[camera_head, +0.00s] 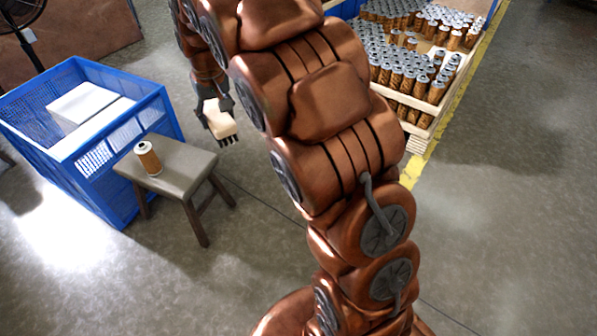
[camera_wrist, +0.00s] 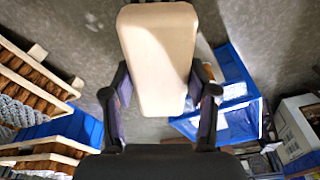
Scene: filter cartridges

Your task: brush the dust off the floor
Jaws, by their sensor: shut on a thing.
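My gripper (camera_head: 217,112) is shut on a brush (camera_head: 221,124) with a pale block and dark bristles pointing down. The brush is in the air, to the right of the stool and above the floor (camera_head: 265,225). In the wrist view the pale back of the brush (camera_wrist: 158,60) fills the space between the two dark fingers of my gripper (camera_wrist: 160,95). The bristles are hidden there. The floor is grey concrete with mottled lighter and darker patches; I cannot tell which of them are dust.
A small stool (camera_head: 180,172) bears one filter cartridge (camera_head: 148,158). A blue crate (camera_head: 75,165) with white boxes (camera_head: 85,107) stands behind it. Wooden crates (camera_head: 436,118) of cartridges stand at the upper right by a yellow floor line (camera_head: 425,160). The floor at right is clear.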

